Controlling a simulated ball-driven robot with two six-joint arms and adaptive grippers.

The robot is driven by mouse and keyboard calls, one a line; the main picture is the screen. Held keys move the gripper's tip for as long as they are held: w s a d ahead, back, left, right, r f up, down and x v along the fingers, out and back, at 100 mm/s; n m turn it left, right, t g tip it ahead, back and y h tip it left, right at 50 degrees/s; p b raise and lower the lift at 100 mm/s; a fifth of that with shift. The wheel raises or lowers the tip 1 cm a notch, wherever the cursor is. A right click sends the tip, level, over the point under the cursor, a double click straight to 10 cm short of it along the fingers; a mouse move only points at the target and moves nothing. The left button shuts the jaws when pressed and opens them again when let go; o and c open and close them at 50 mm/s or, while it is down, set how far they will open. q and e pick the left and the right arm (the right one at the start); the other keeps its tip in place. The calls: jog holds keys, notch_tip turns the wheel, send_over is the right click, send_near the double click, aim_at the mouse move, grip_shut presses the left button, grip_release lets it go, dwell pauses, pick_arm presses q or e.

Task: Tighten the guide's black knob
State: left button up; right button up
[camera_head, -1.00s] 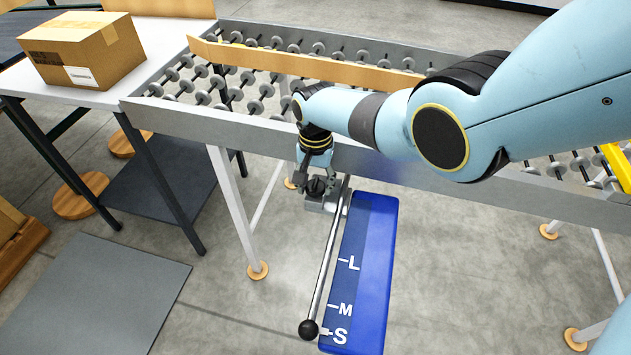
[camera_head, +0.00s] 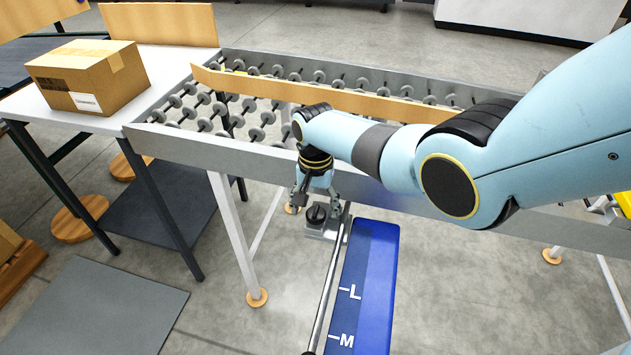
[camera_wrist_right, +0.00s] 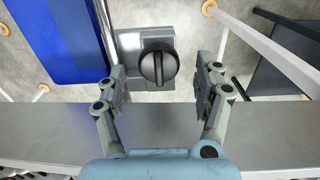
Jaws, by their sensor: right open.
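The black knob (camera_head: 316,214) sits on a small grey block (camera_head: 322,234) below the near rail of the roller conveyor. A metal rod (camera_head: 328,285) runs beside the block, along a blue scale plate (camera_head: 370,270) marked L and M. In the right wrist view the round knob (camera_wrist_right: 158,65) has a raised bar across its face, pointing roughly up and down. My right gripper (camera_head: 316,198) is open and empty, close to the knob on its conveyor side. In the wrist view its fingertips (camera_wrist_right: 162,82) stand apart, either side of and slightly below the knob. My left gripper is out of view.
The roller conveyor (camera_head: 215,152) carries a long tan guide bar (camera_head: 300,92). A cardboard box (camera_head: 90,75) stands on a white table (camera_head: 150,60) at left. A grey mat (camera_head: 100,310) lies on the floor. The floor around the knob is open.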

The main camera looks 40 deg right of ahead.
aim_at(316, 210)
notch_tip(316, 210, up, 10)
dwell(0.4)
jog(key=shift+r, duration=0.1)
